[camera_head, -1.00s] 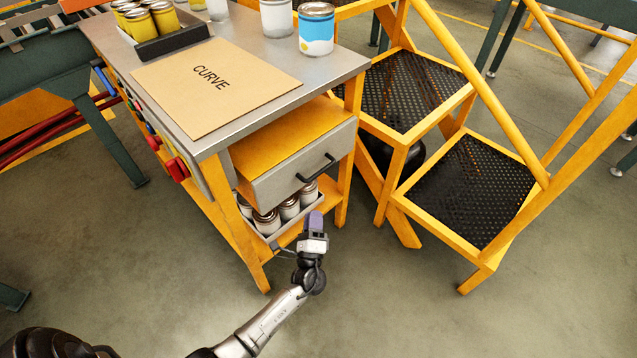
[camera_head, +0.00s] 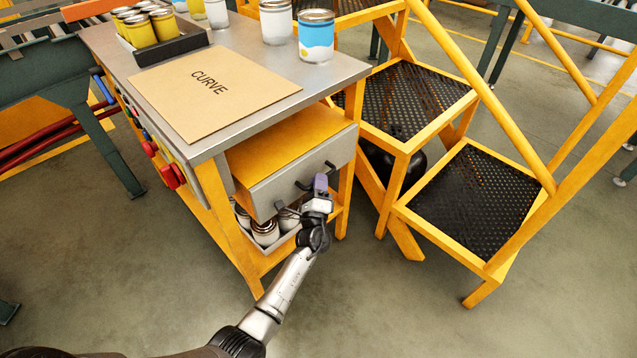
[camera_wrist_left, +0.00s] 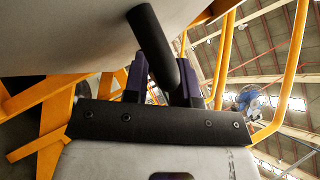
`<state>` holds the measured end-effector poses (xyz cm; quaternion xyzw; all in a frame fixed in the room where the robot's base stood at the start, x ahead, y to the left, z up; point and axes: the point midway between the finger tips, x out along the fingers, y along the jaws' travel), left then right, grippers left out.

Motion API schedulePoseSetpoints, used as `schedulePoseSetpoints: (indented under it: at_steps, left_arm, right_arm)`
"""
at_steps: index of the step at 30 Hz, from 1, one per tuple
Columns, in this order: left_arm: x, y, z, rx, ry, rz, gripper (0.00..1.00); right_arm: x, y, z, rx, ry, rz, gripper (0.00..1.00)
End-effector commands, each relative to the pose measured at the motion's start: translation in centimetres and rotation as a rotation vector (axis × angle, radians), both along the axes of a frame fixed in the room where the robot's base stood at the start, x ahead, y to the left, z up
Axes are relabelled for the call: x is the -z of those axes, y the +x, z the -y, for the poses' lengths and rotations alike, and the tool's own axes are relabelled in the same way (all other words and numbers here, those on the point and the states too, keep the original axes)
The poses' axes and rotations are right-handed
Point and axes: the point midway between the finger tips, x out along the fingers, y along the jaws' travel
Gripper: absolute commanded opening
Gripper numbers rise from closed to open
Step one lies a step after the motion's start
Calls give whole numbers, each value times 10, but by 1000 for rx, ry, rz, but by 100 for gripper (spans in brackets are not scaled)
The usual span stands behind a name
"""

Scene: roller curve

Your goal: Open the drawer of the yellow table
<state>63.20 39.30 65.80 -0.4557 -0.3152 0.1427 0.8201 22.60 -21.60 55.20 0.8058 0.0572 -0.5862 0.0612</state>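The yellow table (camera_head: 232,224) has a grey top. Its drawer has a grey front (camera_head: 285,186) below an orange top panel (camera_head: 290,138). The dark drawer handle (camera_head: 304,186) is partly hidden by my left gripper (camera_head: 321,186). In the left wrist view the handle (camera_wrist_left: 152,40) runs as a dark bar between the two purple fingers of that gripper (camera_wrist_left: 163,82). The fingers are apart on either side of the bar, and a small gap shows at the left finger. Firm contact cannot be seen. My right gripper is not in view.
Cans in a tray (camera_head: 268,262) stand on the shelf under the drawer. A brown CURVE board (camera_head: 215,92), a tray of yellow cans (camera_head: 172,50) and other cans stand on top. Yellow steps (camera_head: 473,195) stand close on the right. The floor in front is clear.

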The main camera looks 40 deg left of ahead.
Motion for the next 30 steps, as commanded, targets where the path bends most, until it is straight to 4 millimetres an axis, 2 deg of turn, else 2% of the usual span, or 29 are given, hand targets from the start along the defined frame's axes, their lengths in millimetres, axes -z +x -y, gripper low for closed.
schedulePoseSetpoints:
  at_steps: [12,20,30]
  left_arm:
    - [-2,4,-3,0,-1,-1,25]
    - [-2,4,-3,1,0,-1,1]
    - [-2,4,-3,1,0,-1,0]
  right_arm:
    - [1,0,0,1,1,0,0]
    - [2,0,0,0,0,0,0]
    - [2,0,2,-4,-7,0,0]
